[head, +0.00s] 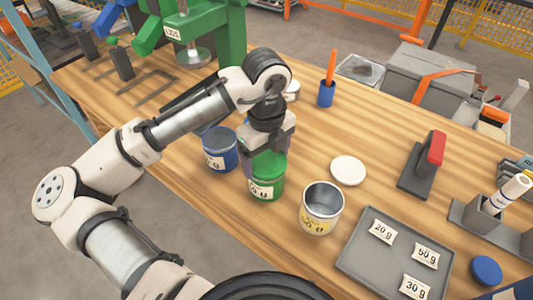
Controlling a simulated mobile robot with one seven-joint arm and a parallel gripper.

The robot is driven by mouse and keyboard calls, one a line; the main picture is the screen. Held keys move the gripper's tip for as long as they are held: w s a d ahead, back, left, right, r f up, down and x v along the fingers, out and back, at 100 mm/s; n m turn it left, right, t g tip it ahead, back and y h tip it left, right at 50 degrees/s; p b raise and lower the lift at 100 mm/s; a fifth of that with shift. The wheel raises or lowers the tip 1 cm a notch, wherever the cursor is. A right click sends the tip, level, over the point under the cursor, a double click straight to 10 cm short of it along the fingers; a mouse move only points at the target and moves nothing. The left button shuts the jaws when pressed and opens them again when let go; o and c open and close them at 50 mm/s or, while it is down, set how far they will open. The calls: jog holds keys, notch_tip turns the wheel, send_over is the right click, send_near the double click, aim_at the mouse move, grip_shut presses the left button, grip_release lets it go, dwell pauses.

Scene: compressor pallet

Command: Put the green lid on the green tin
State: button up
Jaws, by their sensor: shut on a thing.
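The green tin (267,188) stands upright on the wooden bench, with a white label on its front. The blue tin is to its left and an open metal tin to its right. My gripper (267,158) points down directly over the green tin, its fingers at the tin's top. It is shut on the green lid (270,164), which shows as a green disc between the fingers at the tin's mouth. The gripper partly hides the lid and the rim. I cannot tell whether the lid is seated or just above the rim.
The blue tin (220,150) and metal tin (322,207) stand close by. A white lid (347,170), a grey tray (365,262) with labels, a red-handled tool (435,160) and a blue lid (487,270) lie to the right. A green machine (228,35) stands behind.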

jog(key=shift+f, duration=0.1)
dwell(0.6)
jog(key=o, duration=0.9)
jog(key=shift+r+p, duration=3.2)
jog(key=shift+r, duration=0.35)
